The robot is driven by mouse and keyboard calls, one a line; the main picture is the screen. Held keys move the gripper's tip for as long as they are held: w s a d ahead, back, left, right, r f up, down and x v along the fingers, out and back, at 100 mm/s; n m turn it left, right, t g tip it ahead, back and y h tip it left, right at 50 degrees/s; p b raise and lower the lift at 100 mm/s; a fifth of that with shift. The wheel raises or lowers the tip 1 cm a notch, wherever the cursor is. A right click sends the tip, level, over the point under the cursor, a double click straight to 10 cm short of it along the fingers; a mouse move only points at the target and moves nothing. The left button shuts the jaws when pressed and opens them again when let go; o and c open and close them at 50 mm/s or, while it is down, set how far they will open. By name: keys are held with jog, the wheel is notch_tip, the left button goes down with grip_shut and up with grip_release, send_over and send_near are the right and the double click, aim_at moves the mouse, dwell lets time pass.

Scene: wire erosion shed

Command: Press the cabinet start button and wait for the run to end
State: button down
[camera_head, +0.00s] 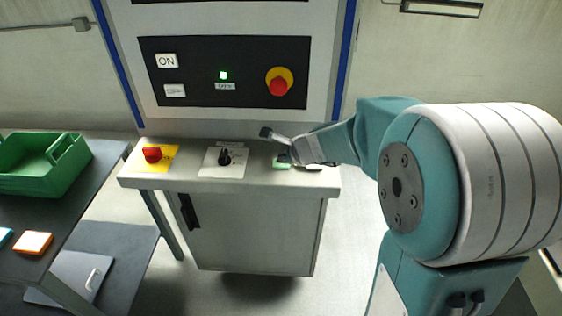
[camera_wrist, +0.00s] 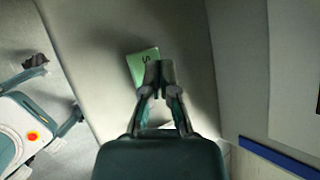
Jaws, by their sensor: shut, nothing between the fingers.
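The grey cabinet (camera_head: 255,235) stands at the centre of the head view. On the right of its sloping top is a green plate (camera_head: 282,163), partly covered by my gripper. In the wrist view the green plate (camera_wrist: 138,66) shows dark lettering beginning with "S". I see no button on it; my fingers hide part of the plate. My gripper (camera_wrist: 159,70) is shut and empty, its fingertips over the plate's right side. I cannot tell whether they touch it. In the head view my gripper (camera_head: 275,146) reaches in from the right. A small green lamp (camera_head: 223,75) is lit on the upright panel.
The top also carries a red switch (camera_head: 152,154) on yellow and a black knob (camera_head: 225,157) on a white plate. A red emergency stop (camera_head: 279,82) and an ON label (camera_head: 166,61) are on the panel. A green bin (camera_head: 60,178) sits on a table at left.

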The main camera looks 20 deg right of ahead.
dwell(0.4)
jog(key=shift+r, duration=3.25)
